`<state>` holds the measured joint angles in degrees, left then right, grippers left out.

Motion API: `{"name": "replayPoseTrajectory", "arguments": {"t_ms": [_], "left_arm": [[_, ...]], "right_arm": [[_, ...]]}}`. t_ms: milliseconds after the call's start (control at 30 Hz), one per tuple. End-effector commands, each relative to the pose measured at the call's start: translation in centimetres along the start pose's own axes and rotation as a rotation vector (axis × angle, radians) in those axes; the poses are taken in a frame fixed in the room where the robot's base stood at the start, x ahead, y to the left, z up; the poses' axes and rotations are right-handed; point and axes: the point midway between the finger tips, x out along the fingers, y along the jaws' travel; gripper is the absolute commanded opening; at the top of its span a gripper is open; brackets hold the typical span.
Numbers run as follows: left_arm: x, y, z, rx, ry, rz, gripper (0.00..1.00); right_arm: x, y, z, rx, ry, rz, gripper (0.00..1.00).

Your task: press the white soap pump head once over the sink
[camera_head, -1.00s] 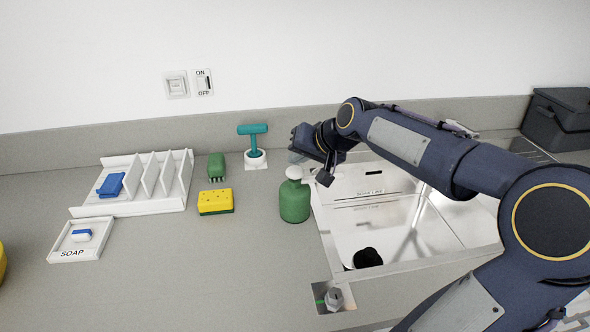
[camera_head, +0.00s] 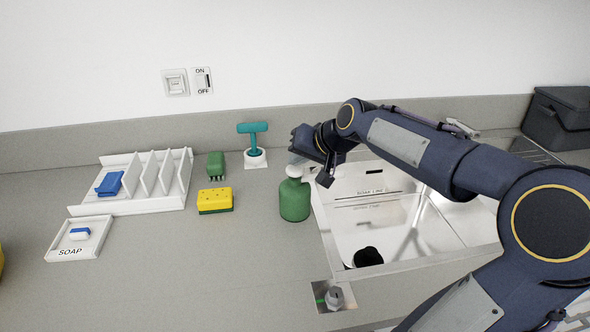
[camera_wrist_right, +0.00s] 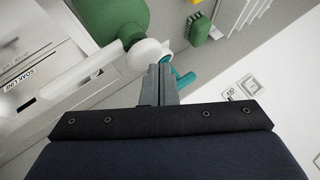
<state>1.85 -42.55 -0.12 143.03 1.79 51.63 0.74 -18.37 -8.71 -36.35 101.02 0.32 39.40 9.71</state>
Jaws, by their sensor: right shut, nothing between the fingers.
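A green soap bottle (camera_head: 294,202) with a white pump head (camera_head: 294,171) stands upright on the counter at the left edge of the steel sink (camera_head: 400,235). In the right wrist view the white pump head (camera_wrist_right: 147,56) and part of the green bottle (camera_wrist_right: 112,18) show just beyond the fingertips. My right gripper (camera_head: 318,177) is shut and empty, right beside the pump head on its right side; its fingers also show in the right wrist view (camera_wrist_right: 159,72). I cannot tell whether they touch the pump head. My left gripper is not in view.
A yellow sponge (camera_head: 215,200), a green brush (camera_head: 216,164) and a teal-handled tool (camera_head: 254,146) stand left of the bottle. A white rack (camera_head: 150,205) and a soap dish (camera_head: 80,252) are farther left.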

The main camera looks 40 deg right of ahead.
Motion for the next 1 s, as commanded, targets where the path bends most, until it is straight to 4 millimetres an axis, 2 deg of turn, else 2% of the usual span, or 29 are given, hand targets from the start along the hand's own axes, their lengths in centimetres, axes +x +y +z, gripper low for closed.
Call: {"name": "replayPoseTrajectory", "arguments": {"t_ms": [1000], "left_arm": [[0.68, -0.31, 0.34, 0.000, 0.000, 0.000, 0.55]], "right_arm": [[0.63, 0.49, 0.47, 0.000, -0.001, 0.001, 0.00]]}}
